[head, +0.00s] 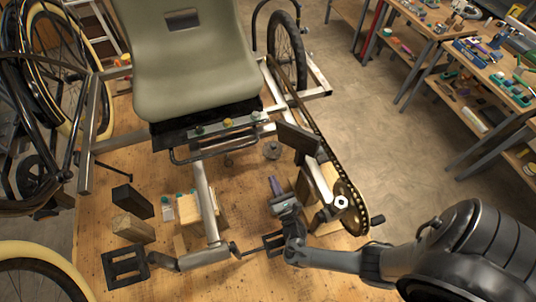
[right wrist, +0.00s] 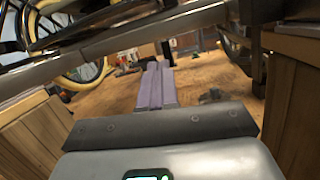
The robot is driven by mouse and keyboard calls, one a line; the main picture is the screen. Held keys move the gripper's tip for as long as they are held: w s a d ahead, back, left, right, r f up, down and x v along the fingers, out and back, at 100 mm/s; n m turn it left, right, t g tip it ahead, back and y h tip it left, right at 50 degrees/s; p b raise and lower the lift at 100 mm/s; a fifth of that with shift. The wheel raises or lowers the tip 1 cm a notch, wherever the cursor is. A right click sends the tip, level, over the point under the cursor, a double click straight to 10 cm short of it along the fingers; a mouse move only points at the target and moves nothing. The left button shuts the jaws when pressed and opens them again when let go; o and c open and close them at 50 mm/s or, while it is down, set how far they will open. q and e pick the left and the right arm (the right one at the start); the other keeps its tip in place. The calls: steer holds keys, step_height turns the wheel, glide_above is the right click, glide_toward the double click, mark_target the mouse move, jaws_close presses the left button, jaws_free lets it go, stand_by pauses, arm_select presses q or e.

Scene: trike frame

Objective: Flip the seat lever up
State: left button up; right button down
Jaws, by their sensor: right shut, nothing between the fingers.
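The olive-green seat (head: 195,60) is mounted on the trike frame at the upper left of the head view. Under its front edge is a thin dark bar bent like a loop (head: 215,152), which looks like the seat lever; I cannot tell its exact position. My right gripper (head: 275,185) is in front of and below the seat, right of the grey frame tube (head: 206,200). Its purple fingers (right wrist: 155,88) are shut and empty in the right wrist view. They are apart from the bar. My left gripper is out of view.
The trike stands over a wooden bench top (head: 150,175). Wooden blocks (head: 133,228) stand near the frame. A chainring with a chain (head: 350,208) is right of my gripper, and a black pedal (head: 125,265) is at lower left. Workbenches with tools (head: 480,75) are at the upper right.

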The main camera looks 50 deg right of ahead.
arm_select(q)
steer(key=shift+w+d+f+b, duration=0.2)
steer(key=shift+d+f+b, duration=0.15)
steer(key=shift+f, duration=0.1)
arm_select(e)
steer(key=n+t, duration=0.1)
steer(key=n, duration=0.1)
steer(key=s+n+t+y, duration=0.1)
steer(key=n, duration=0.1)
steer(key=shift+r+n+y, duration=0.15)
steer(key=shift+n+y, duration=0.15)
steer(key=shift+n, duration=0.1)
arm_select(q)
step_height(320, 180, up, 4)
steer(key=p, duration=0.3)
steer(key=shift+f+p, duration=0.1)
steer(key=shift+p, duration=0.3)
arm_select(e)
steer(key=w+d+r, duration=0.3)
steer(key=w+r, duration=0.4)
steer(key=w, duration=0.3)
steer(key=shift+w, duration=0.3)
steer(key=shift+r, duration=0.1)
